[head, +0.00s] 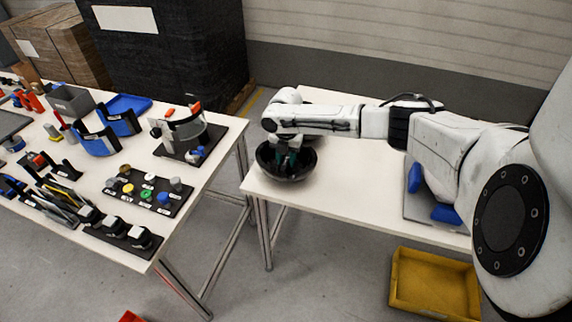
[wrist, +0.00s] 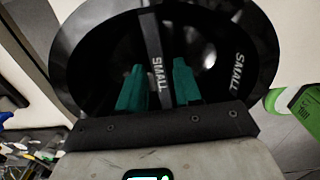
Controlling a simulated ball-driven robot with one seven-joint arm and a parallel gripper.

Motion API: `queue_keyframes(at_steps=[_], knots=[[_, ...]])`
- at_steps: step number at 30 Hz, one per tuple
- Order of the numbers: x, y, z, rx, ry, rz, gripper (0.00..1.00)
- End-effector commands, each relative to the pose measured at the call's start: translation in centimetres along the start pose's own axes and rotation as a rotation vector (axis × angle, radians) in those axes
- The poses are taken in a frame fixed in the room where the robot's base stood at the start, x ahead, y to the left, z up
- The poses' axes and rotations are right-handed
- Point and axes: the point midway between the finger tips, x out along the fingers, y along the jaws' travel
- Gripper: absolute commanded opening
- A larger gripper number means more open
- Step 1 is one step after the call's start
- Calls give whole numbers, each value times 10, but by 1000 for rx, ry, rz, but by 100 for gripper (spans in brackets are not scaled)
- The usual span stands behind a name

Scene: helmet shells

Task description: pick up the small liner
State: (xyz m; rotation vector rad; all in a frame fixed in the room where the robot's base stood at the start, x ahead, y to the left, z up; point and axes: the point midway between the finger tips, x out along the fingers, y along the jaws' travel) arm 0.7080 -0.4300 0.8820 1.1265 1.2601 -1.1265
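The small liner (head: 287,172) is a black bowl, open side up, at the near left corner of the right-hand white table. In the wrist view the small liner (wrist: 215,40) fills the upper picture, and white "SMALL" lettering shows on its inner wall and on a grey strip (wrist: 151,45) across its middle. My gripper (wrist: 160,80) points down into the bowl; its two teal fingers stand on either side of the strip, with narrow gaps visible. It also shows in the head view (head: 288,160). The fingertips' depth is hard to judge.
The left white table (head: 215,180) holds several tools, blue holders (head: 97,142) and a board of coloured knobs (head: 150,192). A yellow crate (head: 433,284) stands on the floor at right. Blue pads (head: 445,214) lie under my arm. A bright green object (wrist: 302,105) shows at the wrist view's right.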

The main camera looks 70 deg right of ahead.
Motion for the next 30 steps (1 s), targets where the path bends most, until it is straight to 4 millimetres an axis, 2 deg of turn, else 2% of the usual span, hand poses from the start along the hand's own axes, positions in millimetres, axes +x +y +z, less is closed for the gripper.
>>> queue_keyframes(at_steps=[2,10,23,30], knots=[[0,0,0,0,0,0,26],[0,0,0,0,0,0,0],[-1,0,0,0,0,1,0],[-16,0,0,0,0,2,0]])
